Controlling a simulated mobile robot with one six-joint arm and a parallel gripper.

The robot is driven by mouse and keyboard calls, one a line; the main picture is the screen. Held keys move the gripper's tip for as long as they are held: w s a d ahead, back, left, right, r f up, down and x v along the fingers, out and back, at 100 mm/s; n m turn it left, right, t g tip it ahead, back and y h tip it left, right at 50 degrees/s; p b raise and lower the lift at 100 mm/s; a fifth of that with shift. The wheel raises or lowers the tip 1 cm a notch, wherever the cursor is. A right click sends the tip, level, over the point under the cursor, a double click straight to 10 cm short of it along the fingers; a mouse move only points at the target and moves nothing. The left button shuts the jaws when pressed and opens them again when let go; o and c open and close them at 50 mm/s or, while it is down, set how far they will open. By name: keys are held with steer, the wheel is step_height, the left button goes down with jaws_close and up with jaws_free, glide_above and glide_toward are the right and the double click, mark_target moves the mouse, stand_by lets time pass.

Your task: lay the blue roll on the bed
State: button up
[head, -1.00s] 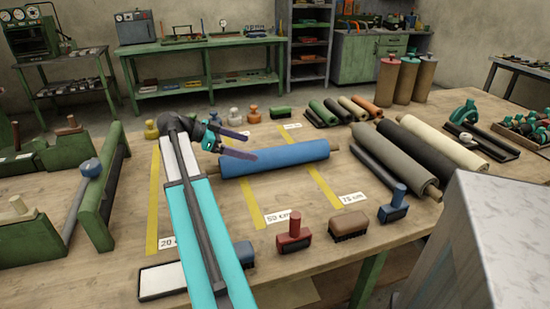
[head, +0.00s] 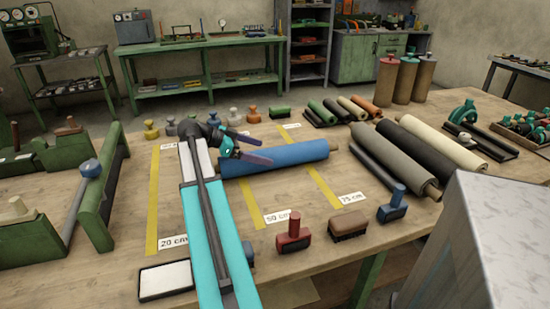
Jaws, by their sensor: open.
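The blue roll (head: 300,152) lies on the wooden table, across the middle of the yellow-marked area, with a small wooden end showing at its right. My gripper (head: 266,151) is open and empty. Its two dark fingers reach over the left half of the roll in the picture and cover part of it. I cannot tell whether they touch it or how high they are above it. A green frame with long raised side walls (head: 104,190) stands at the left of the table and may be the bed; its inside is only partly in view.
Dark, grey and cream rolls (head: 408,158) lie to the right of the blue roll. Red (head: 292,236) and blue (head: 393,208) handled blocks and a brown brush (head: 348,224) stand at the front. Several small knobbed pieces line the back. A white-topped pad (head: 166,280) lies front left.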

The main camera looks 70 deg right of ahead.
mark_target(268, 152)
steer(key=shift+x, duration=2)
steer(key=c, duration=2)
steer(key=shift+r, duration=0.2)
steer(key=shift+c, duration=0.9)
steer(key=shift+r, duration=0.15)
steer(key=shift+r, duration=4.85)
